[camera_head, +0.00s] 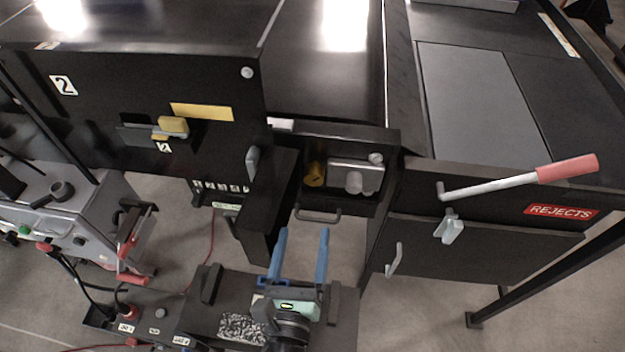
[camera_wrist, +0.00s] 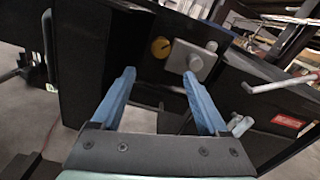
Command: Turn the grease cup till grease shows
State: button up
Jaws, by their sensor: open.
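The grease cup looks to be the round brass-yellow part (camera_head: 315,174) inside a dark open recess in the conveyor frame, left of a pale metal block (camera_head: 356,176). It also shows in the wrist view (camera_wrist: 160,47), with a dark mark on its face, ahead of the fingers. My gripper (camera_head: 303,232) has two blue fingers spread apart with nothing between them. It is below and short of the recess, apart from the cup. In the wrist view my gripper (camera_wrist: 158,78) points toward the recess. I cannot make out any grease.
A handle bar (camera_head: 318,216) runs below the recess. A dark box-like panel (camera_head: 269,205) juts out on its left. On the right are a red-gripped lever (camera_head: 567,168) and the rejects door (camera_head: 470,252). A grey machine (camera_head: 60,215) stands at far left.

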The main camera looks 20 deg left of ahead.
aim_at(313, 182)
jog(key=p+x, duration=0.1)
jog(key=x, duration=1)
jog(key=shift+w+a, duration=0.1)
jog(key=shift+w, duration=0.1)
grip_shut()
